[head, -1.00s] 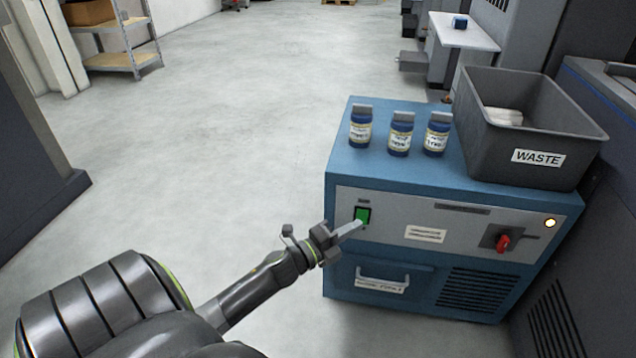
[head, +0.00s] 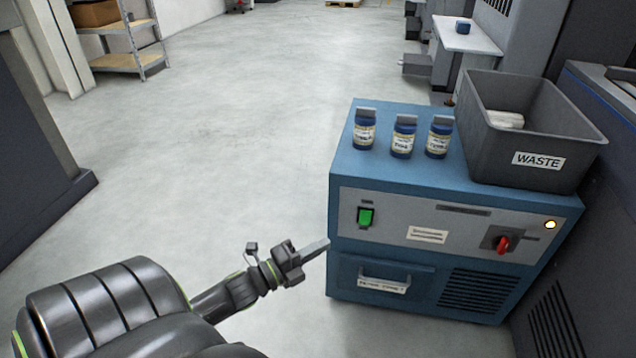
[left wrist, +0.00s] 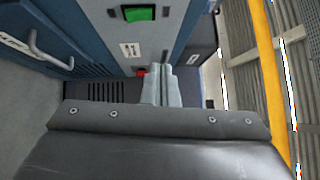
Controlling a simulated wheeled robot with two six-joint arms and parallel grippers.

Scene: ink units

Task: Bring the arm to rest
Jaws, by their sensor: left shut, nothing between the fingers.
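My left gripper (head: 316,248) is shut and empty. Its fingertips are in front of the left edge of the blue ink unit (head: 345,180), below and left of the green switch (head: 366,216), apart from the switch. In the left wrist view the closed fingers (left wrist: 160,84) point past the unit's front panel, and the green switch (left wrist: 139,13) shows at the top. My right gripper is in neither view.
The floor to the left is clear.

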